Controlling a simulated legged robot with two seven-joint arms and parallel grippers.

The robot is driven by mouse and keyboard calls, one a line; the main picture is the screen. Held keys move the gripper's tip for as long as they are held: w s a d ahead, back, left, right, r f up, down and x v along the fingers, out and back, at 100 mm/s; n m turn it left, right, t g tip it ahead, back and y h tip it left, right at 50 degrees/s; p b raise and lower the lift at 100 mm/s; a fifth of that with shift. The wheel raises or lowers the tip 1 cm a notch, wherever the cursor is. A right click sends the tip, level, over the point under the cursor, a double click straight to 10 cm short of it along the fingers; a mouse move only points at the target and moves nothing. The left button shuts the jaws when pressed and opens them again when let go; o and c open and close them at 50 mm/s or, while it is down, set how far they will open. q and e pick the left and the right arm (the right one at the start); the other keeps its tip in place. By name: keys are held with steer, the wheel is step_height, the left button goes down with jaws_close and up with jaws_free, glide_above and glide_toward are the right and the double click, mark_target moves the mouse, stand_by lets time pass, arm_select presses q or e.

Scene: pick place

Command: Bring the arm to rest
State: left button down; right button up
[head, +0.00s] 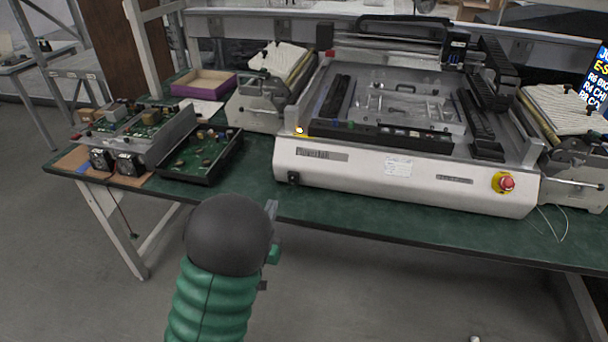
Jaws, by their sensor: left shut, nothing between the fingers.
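My left arm, with green ribbed sleeve and dark round joint, rises from the bottom edge, left of centre. Only a little of my left gripper (271,210) shows past the joint, as a small grey tip. It is shut and empty, in front of the bench's near edge. The rest of it is hidden behind the joint. My right gripper is not in view.
A green-topped bench (360,212) spans the view. It bears a white machine (400,185) with a red button (506,182), a black tray (205,172) of parts, an electronics chassis (150,140) and a purple-edged box (203,84). Grey floor (350,290) lies open in front.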

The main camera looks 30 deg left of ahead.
arm_select(q)
steer(key=s+d+f+g+h, duration=0.3)
steer(key=s+d+f+g, duration=0.3)
steer(key=d+f+g, duration=0.6)
steer(key=s+d+f+m+g+h, duration=0.1)
steer(key=s+d+f+m+g, duration=0.15)
steer(key=s, duration=0.65)
step_height(320, 180, up, 22)
steer(key=s+g+p, duration=0.1)
steer(key=p, duration=2)
steer(key=shift+s+r+g+p, duration=0.15)
steer(key=shift+s+g+p, duration=0.15)
steer(key=shift+s+g, duration=0.05)
